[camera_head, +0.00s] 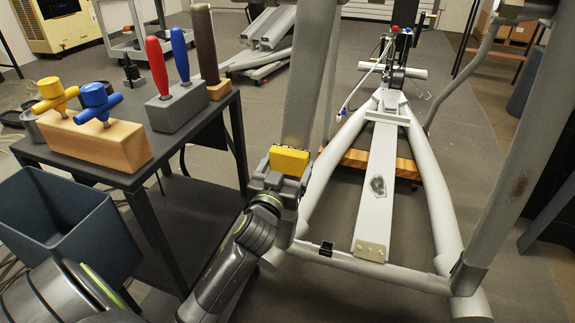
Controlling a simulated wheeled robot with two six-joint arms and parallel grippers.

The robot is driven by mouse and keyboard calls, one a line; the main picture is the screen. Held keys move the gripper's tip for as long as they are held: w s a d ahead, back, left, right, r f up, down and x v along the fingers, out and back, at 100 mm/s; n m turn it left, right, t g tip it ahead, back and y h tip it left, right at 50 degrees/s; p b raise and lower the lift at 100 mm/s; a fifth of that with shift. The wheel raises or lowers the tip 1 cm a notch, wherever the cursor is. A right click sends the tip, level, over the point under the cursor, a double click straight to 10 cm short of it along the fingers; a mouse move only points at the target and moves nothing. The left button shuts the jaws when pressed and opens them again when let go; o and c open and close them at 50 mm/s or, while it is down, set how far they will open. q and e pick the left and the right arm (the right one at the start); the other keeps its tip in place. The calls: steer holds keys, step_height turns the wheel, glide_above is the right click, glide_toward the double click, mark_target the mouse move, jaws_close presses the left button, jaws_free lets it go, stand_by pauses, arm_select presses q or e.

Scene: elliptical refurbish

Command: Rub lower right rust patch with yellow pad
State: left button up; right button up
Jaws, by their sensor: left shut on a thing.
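My left gripper (284,178) is shut on the yellow pad (289,160) and holds it up near the left upright of the elliptical frame. The pad's broad yellow face shows above the fingers. A small brownish rust patch (519,187) marks the right upright (505,165) of the elliptical, well to the right of the pad and apart from it. A grey, blotchy patch (377,185) shows on the central beam (376,215). My right gripper is out of view.
A black table (165,178) at left bears a wooden block (95,142) with yellow and blue tools, and a grey block (177,106) with red and blue handles. A dark blue bin (72,225) stands in front. The elliptical's tubes surround the central beam.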

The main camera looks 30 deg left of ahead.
arm_select(q)
steer(key=shift+a+f+b, duration=0.2)
steer(key=shift+f+b, duration=1.3)
steer(key=shift+f, duration=0.25)
steer(key=shift+a+f+b, duration=0.2)
steer(key=shift+f+b, duration=1.25)
steer(key=shift+f, duration=0.25)
steer(key=shift+s, duration=0.15)
steer(key=shift+s+f, duration=0.1)
steer(key=shift+s, duration=0.05)
steer(key=p, duration=0.1)
glide_toward(289, 178)
steer(key=shift+w+r, duration=0.25)
steer(key=shift+r, duration=0.3)
steer(key=p+v, duration=0.1)
steer(key=v, duration=0.2)
steer(key=shift+r, duration=0.2)
